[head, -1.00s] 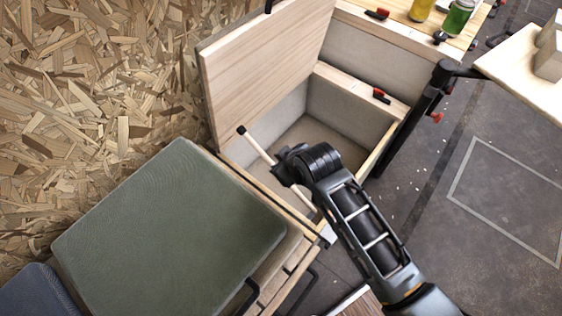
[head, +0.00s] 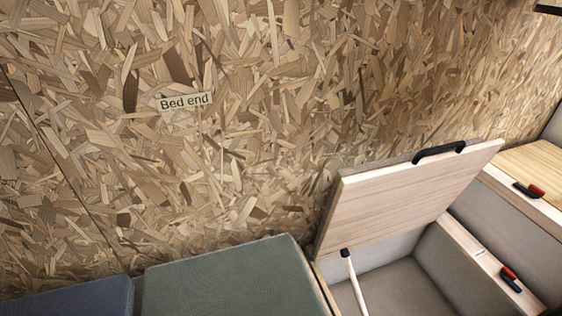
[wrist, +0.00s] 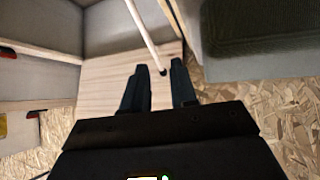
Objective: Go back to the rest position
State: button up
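My gripper (wrist: 158,68) shows only in the wrist view. Its two dark fingers stand apart with a gap between them. A thin pale rod with a black tip (wrist: 147,33) lies beyond the fingers, its tip seen in the gap; I see no finger closed on it. The rod also shows in the head view (head: 355,284), its black tip against the raised wooden lid (head: 410,200). The lid stands open with a black handle on its top edge. My arm is outside the head view.
The open box (head: 405,290) has grey inner walls. A green cushion (head: 225,280) and a blue cushion (head: 70,302) lie to its left. A chipboard wall (head: 250,110) with a "Bed end" label (head: 185,101) rises behind. Red-and-black clamps (head: 511,278) sit at the right.

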jog(key=s+d+r+t+p, duration=0.1)
jog(key=s+r+t+p, duration=0.1)
jog(key=s+r, duration=0.8)
jog(key=s+d+r+m+t+p, duration=0.1)
jog(key=s+d+r+t+p, duration=0.1)
jog(key=s+r, duration=0.8)
notch_tip(320, 180, up, 6)
jog(key=shift+t, duration=0.7)
